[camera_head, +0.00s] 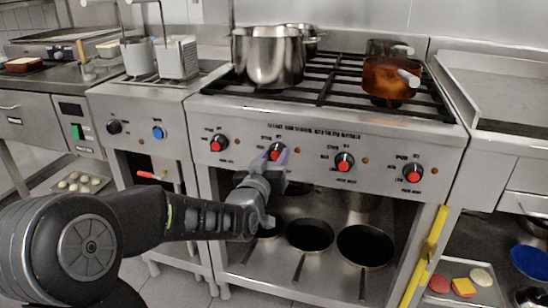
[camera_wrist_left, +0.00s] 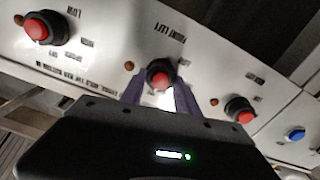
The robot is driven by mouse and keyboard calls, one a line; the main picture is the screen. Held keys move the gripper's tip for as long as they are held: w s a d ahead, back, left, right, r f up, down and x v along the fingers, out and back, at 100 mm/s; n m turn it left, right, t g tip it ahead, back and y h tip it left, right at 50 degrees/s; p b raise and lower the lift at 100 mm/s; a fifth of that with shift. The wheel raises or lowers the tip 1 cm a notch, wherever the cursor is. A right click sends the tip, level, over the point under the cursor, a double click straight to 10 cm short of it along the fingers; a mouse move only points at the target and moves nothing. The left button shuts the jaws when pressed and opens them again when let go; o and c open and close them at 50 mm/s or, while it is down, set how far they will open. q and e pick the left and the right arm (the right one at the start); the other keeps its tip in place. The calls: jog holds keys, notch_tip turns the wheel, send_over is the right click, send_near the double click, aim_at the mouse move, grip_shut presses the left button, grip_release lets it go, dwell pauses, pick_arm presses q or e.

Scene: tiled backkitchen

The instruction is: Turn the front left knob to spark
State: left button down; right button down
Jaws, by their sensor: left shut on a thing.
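The stove's front panel has a row of black knobs with red caps. My left gripper (camera_head: 275,160) reaches the second knob from the left (camera_head: 276,151) in the head view, with its fingers around it. In the left wrist view, which is turned upside down, this knob (camera_wrist_left: 160,73) sits between the two purple fingertips (camera_wrist_left: 158,92). The label by it seems to read front left. The gripper is shut on this knob. The knob's pointer is too small to read. My right gripper is not in view.
Other knobs flank it: the leftmost (camera_head: 217,143) and another on the right (camera_head: 344,162). A steel pot (camera_head: 268,57) and a copper pan (camera_head: 388,78) stand on the stove. Frying pans (camera_head: 310,234) lie on the shelf below. A yellow handle (camera_head: 433,240) is at the right.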

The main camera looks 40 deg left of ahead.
pick_arm(q)
jog(key=shift+f+n+b, duration=0.1)
jog(key=shift+n+b, duration=0.5)
jog(key=shift+b, duration=0.15)
jog(key=n+b, duration=0.3)
jog(key=b, duration=0.1)
jog(key=shift+f+n, duration=0.1)
jog(key=shift+n, duration=0.2)
jog(key=shift+a+n+b, duration=0.1)
jog(key=shift+n+b, duration=1.2)
jog(key=shift+n, duration=0.2)
jog(key=c, duration=0.9)
grip_release()
jog(key=shift+r, duration=0.2)
